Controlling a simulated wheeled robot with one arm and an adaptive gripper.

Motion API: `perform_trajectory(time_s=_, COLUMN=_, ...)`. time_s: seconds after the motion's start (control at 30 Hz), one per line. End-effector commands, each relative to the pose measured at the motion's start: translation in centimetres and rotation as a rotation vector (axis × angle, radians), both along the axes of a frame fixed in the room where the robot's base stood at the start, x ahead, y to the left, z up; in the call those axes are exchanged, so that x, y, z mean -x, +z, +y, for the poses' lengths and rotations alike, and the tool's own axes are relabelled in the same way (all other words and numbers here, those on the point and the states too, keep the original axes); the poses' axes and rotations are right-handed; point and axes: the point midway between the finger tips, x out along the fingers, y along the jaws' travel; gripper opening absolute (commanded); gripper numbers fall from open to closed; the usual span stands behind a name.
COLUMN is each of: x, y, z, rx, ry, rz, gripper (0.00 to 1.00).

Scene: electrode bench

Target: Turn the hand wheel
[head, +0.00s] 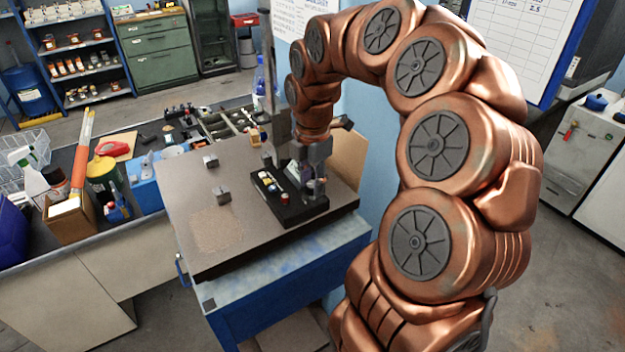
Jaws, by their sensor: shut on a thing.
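A black control box (297,213) with small coloured buttons and a red knob (284,197) lies on the grey-brown top of the blue bench. My gripper (316,188) points down at the right end of this box and is shut on a part there, which I take to be the hand wheel. The wheel is almost wholly hidden by my fingers, so its shape and angle cannot be told.
Two small metal blocks (221,194) and (210,161) sit on the bench top (190,240) left of the box. The top's front left is otherwise clear. A bench with bottles, tools and trays stands to the left. A blue wall (367,130) is close behind my arm.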

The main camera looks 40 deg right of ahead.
Motion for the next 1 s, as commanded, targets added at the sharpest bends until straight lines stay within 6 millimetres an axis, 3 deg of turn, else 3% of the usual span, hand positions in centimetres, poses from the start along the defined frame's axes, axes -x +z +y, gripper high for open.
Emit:
perform_trajectory(time_s=0.47, x=0.01, y=-0.57, z=-0.02, rx=0.003, ry=-0.16, rz=0.002, gripper=0.01)
perform_trajectory(time_s=1.0, x=-0.04, y=-0.58, z=-0.08, rx=0.0, ry=-0.661, rz=-0.001, gripper=0.01)
